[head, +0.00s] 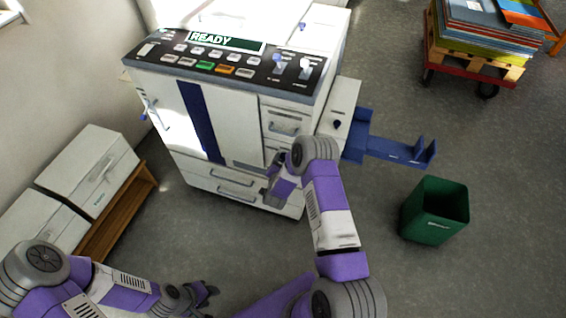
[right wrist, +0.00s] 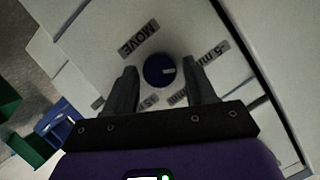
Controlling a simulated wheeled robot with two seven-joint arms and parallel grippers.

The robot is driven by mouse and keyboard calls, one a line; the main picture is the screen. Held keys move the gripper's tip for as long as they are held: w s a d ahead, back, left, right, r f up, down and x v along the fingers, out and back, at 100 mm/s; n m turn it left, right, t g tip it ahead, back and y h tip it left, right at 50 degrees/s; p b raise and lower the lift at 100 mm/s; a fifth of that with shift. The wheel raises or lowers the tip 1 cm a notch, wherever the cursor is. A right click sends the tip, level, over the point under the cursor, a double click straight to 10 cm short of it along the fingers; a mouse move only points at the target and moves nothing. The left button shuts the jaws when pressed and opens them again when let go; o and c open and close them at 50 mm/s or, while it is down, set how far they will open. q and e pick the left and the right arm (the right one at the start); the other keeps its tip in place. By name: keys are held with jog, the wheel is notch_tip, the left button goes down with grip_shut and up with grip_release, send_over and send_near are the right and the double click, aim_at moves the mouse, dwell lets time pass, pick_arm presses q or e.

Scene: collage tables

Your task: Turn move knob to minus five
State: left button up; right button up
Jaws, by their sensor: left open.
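In the right wrist view the move knob (right wrist: 157,72) is a round dark blue dial with a short white mark pointing right. The "-5 mm" label (right wrist: 209,52) lies up and to the right of it, the "MOVE" label (right wrist: 138,42) to the upper left. Further labels below are partly hidden by my fingers. My right gripper (right wrist: 162,78) is open, one finger on each side of the knob with visible gaps. In the head view it (head: 270,190) is in front of the machine's lower front. My left gripper (head: 205,293) is open and empty above the floor.
The white machine (head: 240,165) shows "READY" on its panel. A blue tray (head: 395,150) sticks out at its right. A green bin (head: 435,215) stands on the floor, a loaded cart (head: 475,60) behind. White boxes (head: 90,170) sit on a wooden rack at left.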

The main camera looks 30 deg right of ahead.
jog(key=shift+o, duration=0.7)
jog(key=p+v, duration=0.2)
jog(key=v, duration=0.5)
jog(key=shift+s+a, duration=0.15)
jog(key=shift+s, duration=0.05)
jog(key=shift+r, duration=0.1)
